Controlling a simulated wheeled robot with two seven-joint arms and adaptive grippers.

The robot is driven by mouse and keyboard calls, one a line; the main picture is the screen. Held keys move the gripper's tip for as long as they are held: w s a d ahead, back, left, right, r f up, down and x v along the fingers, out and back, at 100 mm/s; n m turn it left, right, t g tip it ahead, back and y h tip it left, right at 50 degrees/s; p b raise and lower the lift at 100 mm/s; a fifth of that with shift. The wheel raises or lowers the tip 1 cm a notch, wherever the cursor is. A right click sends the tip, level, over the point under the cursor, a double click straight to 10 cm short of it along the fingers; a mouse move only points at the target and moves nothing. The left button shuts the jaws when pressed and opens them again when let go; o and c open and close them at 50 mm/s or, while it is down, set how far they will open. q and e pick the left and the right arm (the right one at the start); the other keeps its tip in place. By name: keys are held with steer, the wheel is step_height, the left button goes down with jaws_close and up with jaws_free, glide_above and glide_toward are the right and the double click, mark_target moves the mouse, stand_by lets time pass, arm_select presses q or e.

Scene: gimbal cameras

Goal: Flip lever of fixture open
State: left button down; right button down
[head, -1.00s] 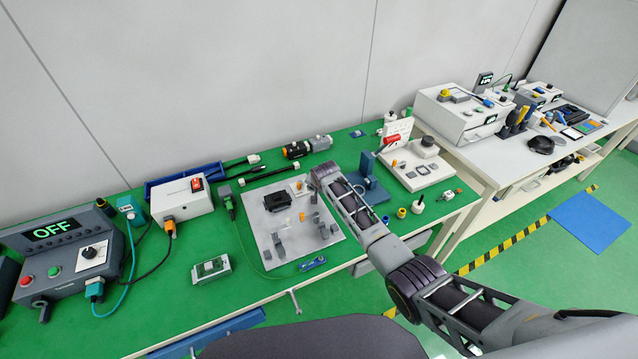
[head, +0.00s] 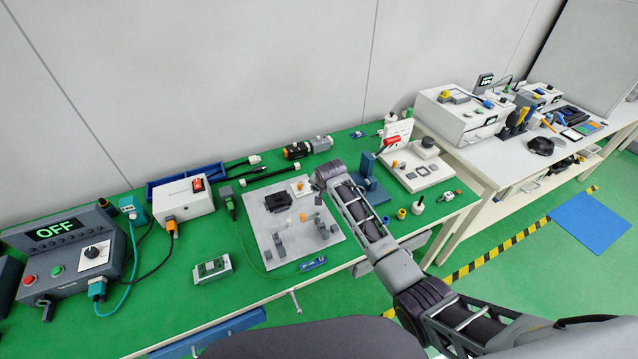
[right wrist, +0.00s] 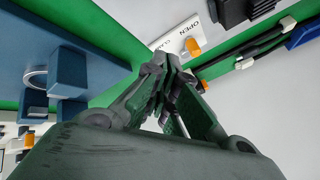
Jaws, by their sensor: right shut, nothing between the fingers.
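A white plate (right wrist: 184,36) printed OPEN, with a second, partly hidden word below it, shows in the right wrist view. An orange lever-like piece (right wrist: 193,47) sits at its lower right edge. In the head view, a small white piece with an orange part (head: 300,187) stands at the back right of the grey fixture plate (head: 262,222). My right gripper (right wrist: 164,62) is shut and empty, its tips beside the white plate in the picture; I cannot tell whether they touch. In the head view its fingers are mostly hidden by my wrist. My left gripper is not in view.
A blue stand (right wrist: 66,72) is close on the left in the right wrist view. Grey blocks (head: 285,240) and a black block (head: 278,201) sit on the fixture plate.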

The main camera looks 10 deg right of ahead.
steer(key=shift+v, duration=2.3)
steer(key=shift+s, duration=0.1)
